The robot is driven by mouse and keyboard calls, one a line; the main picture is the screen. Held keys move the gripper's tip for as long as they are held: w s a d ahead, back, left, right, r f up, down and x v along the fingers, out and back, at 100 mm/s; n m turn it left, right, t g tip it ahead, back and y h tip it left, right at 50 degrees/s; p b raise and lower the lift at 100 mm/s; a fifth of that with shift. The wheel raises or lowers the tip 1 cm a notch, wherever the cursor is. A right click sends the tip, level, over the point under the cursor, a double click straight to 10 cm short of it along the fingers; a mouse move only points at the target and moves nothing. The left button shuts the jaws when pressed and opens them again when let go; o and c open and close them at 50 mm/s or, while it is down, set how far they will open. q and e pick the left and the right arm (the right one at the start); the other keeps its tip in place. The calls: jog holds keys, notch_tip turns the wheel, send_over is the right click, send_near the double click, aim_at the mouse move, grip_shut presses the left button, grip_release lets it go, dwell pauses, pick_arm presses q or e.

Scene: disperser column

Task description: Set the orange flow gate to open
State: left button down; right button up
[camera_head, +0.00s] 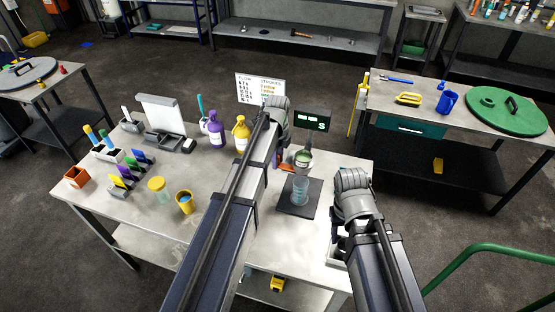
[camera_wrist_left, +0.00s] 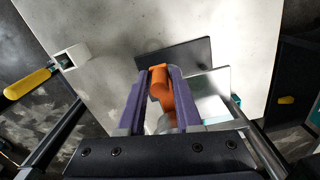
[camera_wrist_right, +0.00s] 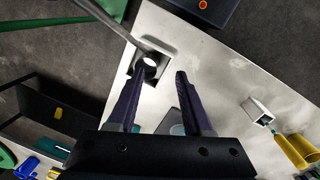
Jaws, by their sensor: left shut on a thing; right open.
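The orange flow gate (camera_head: 285,167) is on the disperser column, just below the dark display (camera_head: 314,120) with green marks. In the left wrist view the gate (camera_wrist_left: 160,85) is between the purple fingers. My left gripper (camera_head: 277,160) is shut on it. My left arm hides part of the column. My right gripper (camera_wrist_right: 160,82) is open and empty, low at the bench's right end. I cannot tell the gate's exact setting.
Purple (camera_head: 216,131) and yellow (camera_head: 241,134) bottles stand left of the column. A sign (camera_head: 260,88) stands behind. A small holder (camera_wrist_right: 152,62) with a round hole is by my right fingers. A yellow cup (camera_head: 185,204) and lidded jar (camera_head: 158,188) are at front left.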

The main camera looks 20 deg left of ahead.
pick_arm(q)
jog(key=shift+a, duration=0.1)
dwell(0.5)
jog(key=a, duration=0.3)
jog(key=shift+a, duration=0.1)
jog(key=c, duration=0.7)
grip_release()
jog(key=shift+a, duration=0.1)
jog(key=shift+c, duration=0.2)
